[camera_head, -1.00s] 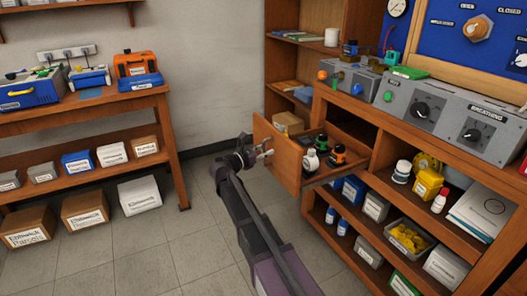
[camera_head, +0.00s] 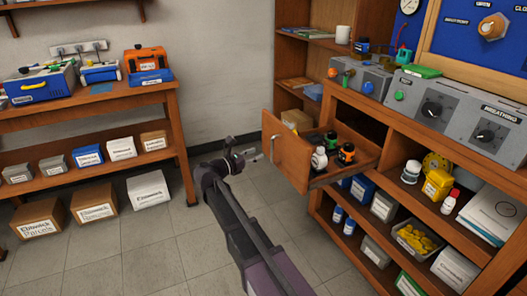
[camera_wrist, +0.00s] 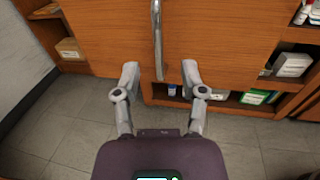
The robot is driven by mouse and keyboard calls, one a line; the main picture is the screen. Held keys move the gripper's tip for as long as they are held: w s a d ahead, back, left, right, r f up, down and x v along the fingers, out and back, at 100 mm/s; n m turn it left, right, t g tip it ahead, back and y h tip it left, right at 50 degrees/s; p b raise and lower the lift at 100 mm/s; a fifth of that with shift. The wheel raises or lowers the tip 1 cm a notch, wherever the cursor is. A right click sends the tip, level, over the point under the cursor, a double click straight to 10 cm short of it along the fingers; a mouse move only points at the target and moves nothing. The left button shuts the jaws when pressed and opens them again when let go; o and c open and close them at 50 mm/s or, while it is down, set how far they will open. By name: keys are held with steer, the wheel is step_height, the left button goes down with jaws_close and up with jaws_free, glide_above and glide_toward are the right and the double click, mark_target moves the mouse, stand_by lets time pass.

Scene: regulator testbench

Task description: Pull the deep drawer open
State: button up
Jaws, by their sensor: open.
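The deep drawer (camera_head: 286,153) stands pulled out of the wooden cabinet, with several bottles and jars inside. Its wooden front also fills much of the wrist view (camera_wrist: 105,35), with an upright metal handle (camera_wrist: 158,40) on it. My gripper (camera_head: 252,156) is open and empty just to the left of the drawer front, with a small gap to it. In the wrist view, the two fingers of my gripper (camera_wrist: 160,72) are spread to either side of the handle's lower end, not touching it.
The cabinet's lower shelves hold bottles, boxes and a bin of yellow items (camera_head: 418,238). A grey control unit (camera_head: 450,110) sits on top. A wooden bench (camera_head: 95,110) with boxes stands at the left. The tiled floor (camera_head: 150,235) between is clear.

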steer(key=shift+v, duration=1.9)
steer(key=shift+s, duration=0.1)
steer(key=shift+d, duration=0.1)
steer(key=s+d+f+m+g+y, duration=0.8)
steer(key=s+d+f+m+y, duration=0.1)
steer(key=s+d+f+m, duration=0.6)
steer(key=s+f+m+g+y, duration=0.1)
steer(key=s+f+m+y, duration=0.3)
steer(key=s+m+y, duration=0.35)
step_height(320, 180, up, 37)
steer(key=m+h+p, duration=0.1)
steer(key=p, duration=3.6)
steer(key=shift+s+d+m, duration=0.2)
steer(key=shift+s+m, duration=0.05)
steer(key=shift+m, duration=0.1)
steer(key=shift+r, duration=0.1)
